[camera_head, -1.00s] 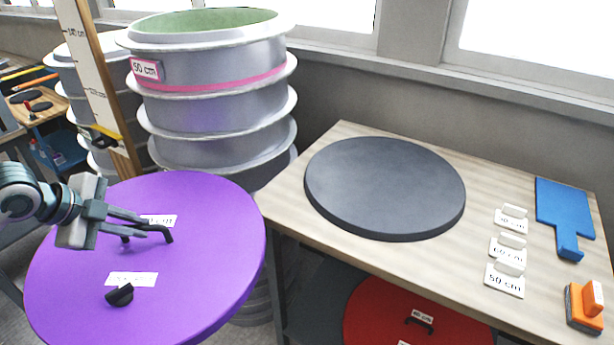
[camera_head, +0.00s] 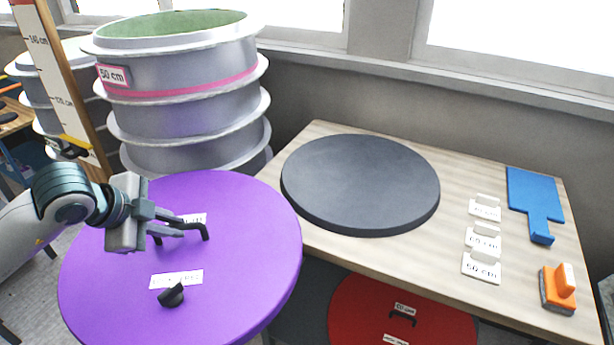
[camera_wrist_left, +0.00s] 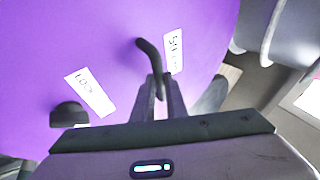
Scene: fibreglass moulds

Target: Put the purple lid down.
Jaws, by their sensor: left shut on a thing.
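The purple lid (camera_head: 228,285) is a large flat disc with two white labels, a black knob and a black bent handle. In the head view it is at the lower left, and its right edge overlaps the left edge of the table in the picture. My left gripper (camera_head: 182,228) is shut on the lid's black handle and holds the lid. In the left wrist view the lid (camera_wrist_left: 85,30) fills the upper left, with the fingers (camera_wrist_left: 158,100) around the handle. My right gripper is not in view.
The wooden table (camera_head: 420,245) carries a round dark grey disc (camera_head: 362,185), several white size cards (camera_head: 482,242), a blue paddle (camera_head: 535,200) and an orange-handled block (camera_head: 558,288). A red lid (camera_head: 380,310) is below. Stacked grey moulds (camera_head: 180,100) stand behind the purple lid.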

